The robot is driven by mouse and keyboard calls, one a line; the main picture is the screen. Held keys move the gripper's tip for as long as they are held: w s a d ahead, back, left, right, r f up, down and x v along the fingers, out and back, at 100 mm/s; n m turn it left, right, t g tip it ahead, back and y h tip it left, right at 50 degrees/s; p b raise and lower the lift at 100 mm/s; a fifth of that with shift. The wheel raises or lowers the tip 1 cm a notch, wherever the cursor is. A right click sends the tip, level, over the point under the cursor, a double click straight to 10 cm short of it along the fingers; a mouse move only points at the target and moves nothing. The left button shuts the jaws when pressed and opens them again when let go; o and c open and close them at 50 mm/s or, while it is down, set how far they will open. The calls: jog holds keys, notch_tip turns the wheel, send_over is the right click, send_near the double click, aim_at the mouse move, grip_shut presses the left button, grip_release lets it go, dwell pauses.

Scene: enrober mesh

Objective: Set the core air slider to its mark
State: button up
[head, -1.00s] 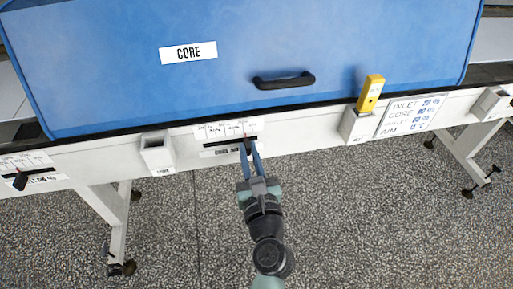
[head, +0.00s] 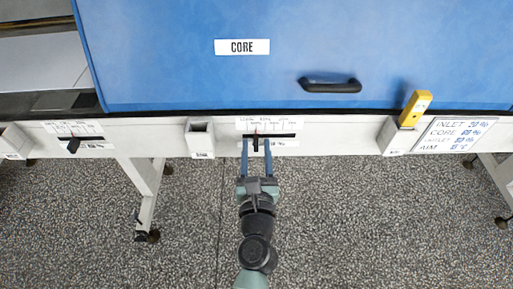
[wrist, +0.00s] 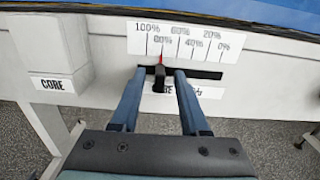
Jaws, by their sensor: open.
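The core air slider has a black knob (wrist: 159,80) in a dark horizontal slot (wrist: 205,74) on the white machine rail. A thin red pointer (wrist: 161,59) rises above the knob, close to the 80% line of the scale (wrist: 185,42), which runs from 100% at left to 0% at right. In the head view the knob (head: 255,144) sits towards the slot's left end. My gripper (head: 256,145) is open, one blue finger on each side of the knob. In the wrist view, gaps show between the knob and both fingers of my gripper (wrist: 158,75).
A blue hood (head: 180,60) labelled CORE, with a black handle (head: 330,85), is above. A whiteboard (head: 450,135) lists INLET, CORE and more; its figures are blurred. A yellow device (head: 415,108) stands in a holder to its left. Another slider (head: 74,146) is at far left.

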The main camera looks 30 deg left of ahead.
jog(key=b+v, duration=0.2)
jog(key=v, duration=1.1)
jog(key=shift+w+r, duration=0.1)
